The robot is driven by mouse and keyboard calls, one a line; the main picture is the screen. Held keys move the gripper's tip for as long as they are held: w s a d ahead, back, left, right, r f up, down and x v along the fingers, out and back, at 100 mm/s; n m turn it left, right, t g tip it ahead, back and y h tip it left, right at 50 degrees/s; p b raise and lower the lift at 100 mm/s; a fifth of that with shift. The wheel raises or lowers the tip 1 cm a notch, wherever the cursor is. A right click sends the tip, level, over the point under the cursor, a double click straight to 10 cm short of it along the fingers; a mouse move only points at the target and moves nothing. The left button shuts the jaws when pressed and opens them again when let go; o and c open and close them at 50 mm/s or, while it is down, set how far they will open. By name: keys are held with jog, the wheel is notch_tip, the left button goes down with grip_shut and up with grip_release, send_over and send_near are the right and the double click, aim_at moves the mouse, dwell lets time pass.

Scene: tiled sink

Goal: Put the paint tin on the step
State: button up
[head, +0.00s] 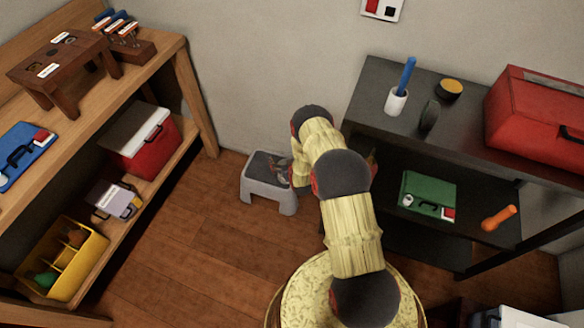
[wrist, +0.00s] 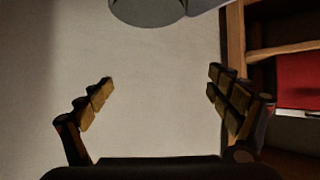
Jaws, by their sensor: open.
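The step (head: 268,200) is a low grey stool with a dark top, standing on the floor by the wall in the head view. My gripper (head: 281,172) appears over its top in that view, partly covering it; I cannot tell whether they touch. In the wrist view my gripper (wrist: 160,92) is open, with nothing between its fingers. No paint tin is plain to see. A small round dark pot with a yellow top (head: 449,89) on the dark shelf may be it. A grey rounded shape (wrist: 150,10) is cut off at the top of the wrist view; I cannot tell what it is.
A wooden bench (head: 160,68) stands left, with a red cooler (head: 150,147) and yellow caddy (head: 68,262) below. The dark shelf (head: 376,82) at right holds a red toolbox (head: 535,120) and a white cup (head: 396,102). Floor left of the step is clear.

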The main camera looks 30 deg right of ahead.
jog(key=w+a+r+g, duration=0.1)
jog(key=w+r, duration=0.2)
jog(key=r, duration=0.9)
jog(key=w+a+r+g, duration=0.15)
jog(key=w+r, duration=0.25)
jog(key=r, duration=0.7)
jog(key=s+a+r, duration=0.2)
jog(key=r, duration=0.5)
jog(key=s+a+r+n+y, duration=0.1)
jog(key=s+a+r, duration=0.15)
jog(key=r, duration=0.45)
jog(key=s+a+r, duration=0.2)
jog(key=s+r, duration=0.1)
jog(key=r, duration=0.4)
jog(key=s+a+r+g, duration=0.1)
jog(key=s+a+r, duration=0.2)
jog(key=s+r, duration=0.45)
jog(key=s+a+r+g, duration=0.1)
jog(key=s+a+r, duration=0.2)
jog(key=s+r, duration=0.45)
jog(key=s+a+r+g, duration=0.1)
jog(key=s+a, duration=0.1)
jog(key=s, duration=1.1)
jog(key=s+a+n+g+y, duration=0.1)
jog(key=s+a, duration=0.2)
jog(key=s, duration=1)
jog(key=shift+r+y, duration=0.3)
jog(key=shift+r, duration=0.1)
jog(key=shift+a+r, duration=0.1)
